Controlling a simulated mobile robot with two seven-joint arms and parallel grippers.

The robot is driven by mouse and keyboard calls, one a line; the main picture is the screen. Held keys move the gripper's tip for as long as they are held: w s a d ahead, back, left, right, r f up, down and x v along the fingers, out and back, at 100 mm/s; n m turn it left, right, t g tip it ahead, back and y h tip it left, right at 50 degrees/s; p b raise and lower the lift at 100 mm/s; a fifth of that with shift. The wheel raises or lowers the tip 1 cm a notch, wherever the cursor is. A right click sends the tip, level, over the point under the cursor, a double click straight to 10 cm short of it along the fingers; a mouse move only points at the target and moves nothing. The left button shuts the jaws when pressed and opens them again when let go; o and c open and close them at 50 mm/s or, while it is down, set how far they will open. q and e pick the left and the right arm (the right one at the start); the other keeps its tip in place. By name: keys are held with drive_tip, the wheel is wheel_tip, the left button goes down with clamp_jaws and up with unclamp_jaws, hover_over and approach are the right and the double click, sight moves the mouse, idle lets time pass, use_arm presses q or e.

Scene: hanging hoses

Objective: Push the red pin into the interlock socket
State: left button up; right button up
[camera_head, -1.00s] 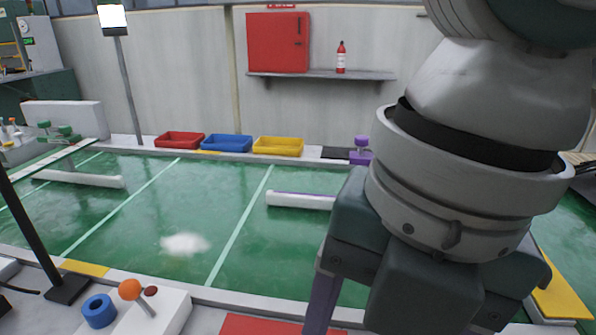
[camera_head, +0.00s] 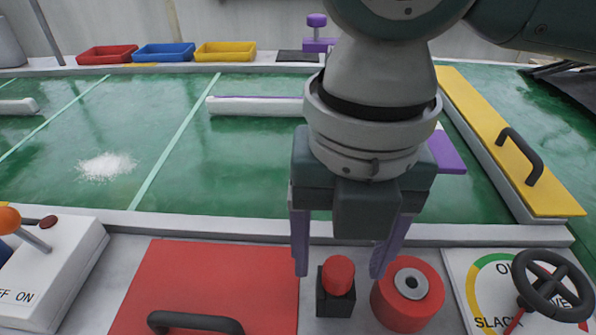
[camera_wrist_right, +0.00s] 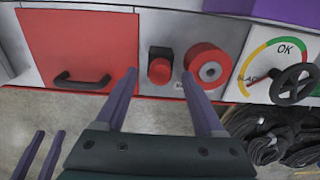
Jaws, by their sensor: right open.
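The red pin (camera_head: 339,275) is a short red cylinder standing up out of a black square block (camera_head: 334,304), which looks like the interlock socket, on the grey front panel. The pin also shows in the right wrist view (camera_wrist_right: 159,70). My right gripper (camera_head: 339,277) is open and empty, its purple fingers pointing down, one on each side of the pin in the picture. I cannot tell its height above the pin; no contact shows. What look like my left gripper's two purple fingers (camera_wrist_right: 42,134) show apart at the lower left of the right wrist view.
A red ring with a grey centre (camera_head: 408,292) sits just right of the pin. A red panel with a black handle (camera_head: 215,270) lies left. A gauge with a black handwheel (camera_head: 552,286) is at far right. A yellow plate with a handle (camera_head: 490,125) lies beyond.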

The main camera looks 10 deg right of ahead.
drive_tip(key=shift+f, duration=0.55)
clamp_jaws()
